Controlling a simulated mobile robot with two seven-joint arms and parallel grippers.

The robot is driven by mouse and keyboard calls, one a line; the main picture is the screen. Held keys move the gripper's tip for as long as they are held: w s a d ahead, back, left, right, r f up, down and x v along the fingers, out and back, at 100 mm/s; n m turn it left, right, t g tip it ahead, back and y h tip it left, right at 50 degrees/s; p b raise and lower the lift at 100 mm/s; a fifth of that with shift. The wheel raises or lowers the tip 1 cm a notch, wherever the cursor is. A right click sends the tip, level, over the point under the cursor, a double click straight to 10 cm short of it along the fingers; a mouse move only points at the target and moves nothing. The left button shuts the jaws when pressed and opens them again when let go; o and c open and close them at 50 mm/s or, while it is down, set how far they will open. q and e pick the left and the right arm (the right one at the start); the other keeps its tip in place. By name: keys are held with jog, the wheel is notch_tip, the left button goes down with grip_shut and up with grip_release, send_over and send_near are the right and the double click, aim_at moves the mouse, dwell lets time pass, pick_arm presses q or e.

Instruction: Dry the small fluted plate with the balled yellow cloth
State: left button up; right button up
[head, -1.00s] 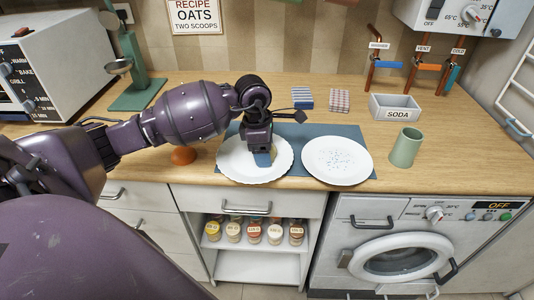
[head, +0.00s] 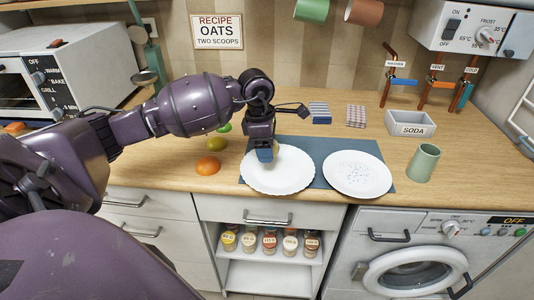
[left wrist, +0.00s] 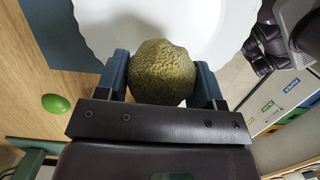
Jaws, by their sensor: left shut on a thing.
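The fluted plate (head: 285,180) is white with a scalloped rim and lies on the left part of a blue-grey mat (head: 318,146). My left gripper (head: 264,154) is over the plate's back left part, pointing down. It is shut on the balled yellow cloth (left wrist: 163,73), a rough olive-yellow lump between the fingers in the left wrist view. In the head view the fingers mostly hide the cloth (head: 275,149). The white plate (left wrist: 205,20) lies behind the cloth in the left wrist view; I cannot tell whether they touch. My right gripper is not in view.
A smooth white plate (head: 357,174) with bluish specks lies on the mat's right. An orange (head: 207,166), a lemon (head: 217,144) and a lime (head: 224,128) sit left of the mat. A green cup (head: 423,163) and soda box (head: 410,123) stand right.

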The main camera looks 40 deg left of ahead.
pick_arm(q)
notch_tip(320, 180, up, 2)
jog(key=shift+r+p, duration=0.45)
jog(key=shift+r, duration=0.1)
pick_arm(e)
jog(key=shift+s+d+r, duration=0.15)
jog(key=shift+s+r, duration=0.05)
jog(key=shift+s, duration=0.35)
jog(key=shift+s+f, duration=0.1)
